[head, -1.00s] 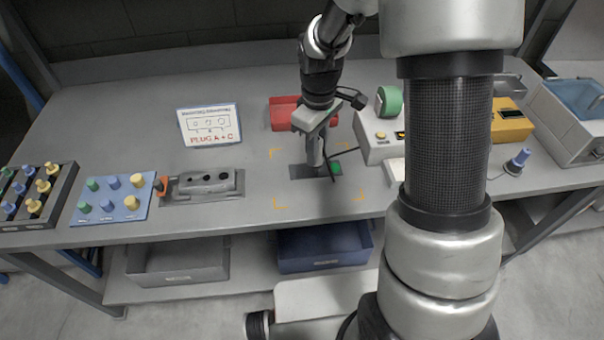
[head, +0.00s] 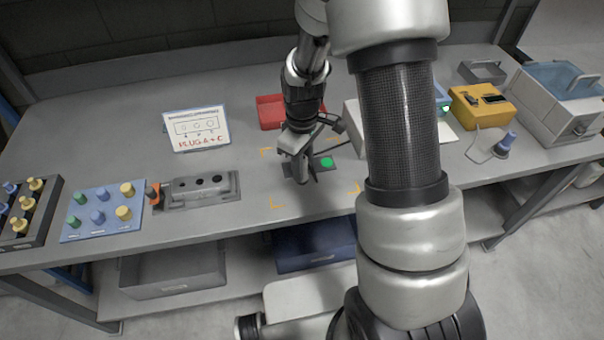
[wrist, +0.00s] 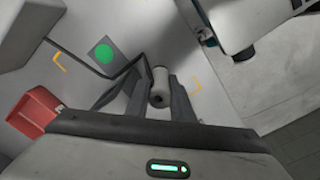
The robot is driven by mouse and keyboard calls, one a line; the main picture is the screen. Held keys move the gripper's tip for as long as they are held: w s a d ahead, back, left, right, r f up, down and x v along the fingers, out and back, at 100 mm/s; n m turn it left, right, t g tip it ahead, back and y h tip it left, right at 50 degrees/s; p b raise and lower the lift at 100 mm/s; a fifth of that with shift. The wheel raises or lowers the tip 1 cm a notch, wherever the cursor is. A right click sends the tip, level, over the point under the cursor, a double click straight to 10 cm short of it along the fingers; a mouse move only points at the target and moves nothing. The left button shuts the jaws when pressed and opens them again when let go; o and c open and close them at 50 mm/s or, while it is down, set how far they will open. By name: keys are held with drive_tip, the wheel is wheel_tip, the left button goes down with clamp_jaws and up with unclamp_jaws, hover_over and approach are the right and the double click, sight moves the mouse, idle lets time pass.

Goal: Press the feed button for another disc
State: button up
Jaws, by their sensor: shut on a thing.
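My gripper (head: 299,168) is shut on a pale grey cylinder (wrist: 160,82). It holds the cylinder over the marked middle of the bench, close to a dark grey plate (head: 318,168) with a green disc (head: 327,162). The green disc also shows in the wrist view (wrist: 104,54), to the left of the fingers and apart from them. A white box (head: 353,117) stands behind my arm, which hides most of it. No feed button can be made out now; that side of the box is covered.
A red bin (head: 270,111) stands behind the gripper. To the left are a grey block with holes (head: 203,187), a blue tray of coloured plugs (head: 78,232) and a sign (head: 196,128). A yellow box (head: 480,107) and a blue-handled tool (head: 506,145) are at right.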

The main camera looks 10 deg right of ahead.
drive_tip(key=shift+f, duration=1.6)
drive_tip(key=o, duration=0.8)
drive_tip(key=shift+o, duration=0.2)
drive_tip(key=shift+r, duration=0.1)
